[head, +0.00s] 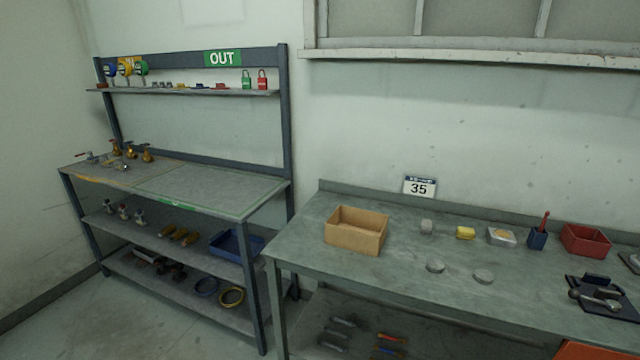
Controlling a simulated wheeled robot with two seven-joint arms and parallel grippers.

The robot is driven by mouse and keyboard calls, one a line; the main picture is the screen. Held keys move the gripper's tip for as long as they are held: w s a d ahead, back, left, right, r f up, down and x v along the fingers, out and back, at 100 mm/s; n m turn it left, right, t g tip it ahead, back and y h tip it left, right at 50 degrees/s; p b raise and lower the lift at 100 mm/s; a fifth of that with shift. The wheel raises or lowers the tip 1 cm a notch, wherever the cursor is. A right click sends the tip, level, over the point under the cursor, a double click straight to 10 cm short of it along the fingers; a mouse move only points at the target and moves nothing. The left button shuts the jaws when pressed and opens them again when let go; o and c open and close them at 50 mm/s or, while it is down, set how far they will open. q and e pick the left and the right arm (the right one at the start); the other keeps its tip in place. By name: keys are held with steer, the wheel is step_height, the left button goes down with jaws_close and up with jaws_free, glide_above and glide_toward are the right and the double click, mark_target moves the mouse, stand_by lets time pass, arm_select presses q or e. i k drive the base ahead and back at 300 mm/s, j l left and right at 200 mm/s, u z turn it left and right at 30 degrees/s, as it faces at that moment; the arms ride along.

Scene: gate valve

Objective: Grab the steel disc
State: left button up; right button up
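Two small round grey discs lie flat on the grey workbench (385,272) at the right, near the middle of its top. One disc (435,265) is on the left, and the other disc (483,277) is a little to its right and nearer the front edge. They are apart from each other, and both look metallic grey. I cannot tell from this distance which one is steel. Neither of my grippers shows in the head view.
A dark mat with tools (598,297) lies right. The shelf rack (215,190) stands left.

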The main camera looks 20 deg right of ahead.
mark_target(483, 277)
steer(key=z, duration=1.65)
